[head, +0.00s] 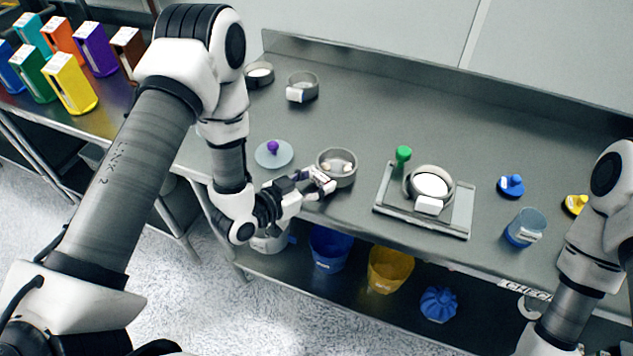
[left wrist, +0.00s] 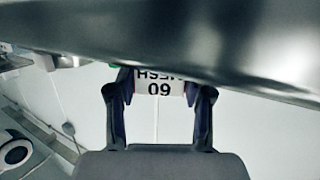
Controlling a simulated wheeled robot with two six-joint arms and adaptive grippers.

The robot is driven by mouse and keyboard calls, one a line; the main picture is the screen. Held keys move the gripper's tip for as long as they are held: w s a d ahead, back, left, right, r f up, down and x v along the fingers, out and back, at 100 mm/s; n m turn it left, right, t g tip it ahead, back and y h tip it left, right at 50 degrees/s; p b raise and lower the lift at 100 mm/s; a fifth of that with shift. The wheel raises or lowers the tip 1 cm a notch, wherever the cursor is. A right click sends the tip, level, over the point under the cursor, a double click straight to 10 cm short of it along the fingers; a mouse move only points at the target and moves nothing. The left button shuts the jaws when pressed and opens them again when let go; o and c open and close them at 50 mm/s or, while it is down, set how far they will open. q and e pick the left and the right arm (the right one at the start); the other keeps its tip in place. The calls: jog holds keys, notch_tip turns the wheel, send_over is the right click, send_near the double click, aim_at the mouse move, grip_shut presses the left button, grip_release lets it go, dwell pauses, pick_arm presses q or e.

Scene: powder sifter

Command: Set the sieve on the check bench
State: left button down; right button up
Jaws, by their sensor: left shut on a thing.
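The round grey metal sieve (head: 337,168) is near the front edge of the steel bench (head: 350,110), left of the middle. My left gripper (head: 320,184) is at its front and shut on its white label tab. Pale contents show inside the sieve. I cannot tell whether it touches the bench. A "CHECK" label (head: 525,290) is on the bench's front edge at right.
A scale-like tray (head: 455,222) holds another ring with a white tab. A green-knobbed tool (head: 403,155), a purple-knobbed disc (head: 273,155), blue stamp (head: 511,187) and clear cup (head: 525,228) stand around. Two more sieves (head: 303,87) are at the back left.

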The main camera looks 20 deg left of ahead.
pick_arm(q)
jog(key=shift+s+f, duration=0.1)
jog(key=shift+f, duration=0.05)
jog(key=c, duration=0.5)
grip_release()
jog(key=shift+c, duration=0.2)
jog(key=shift+o, duration=0.4)
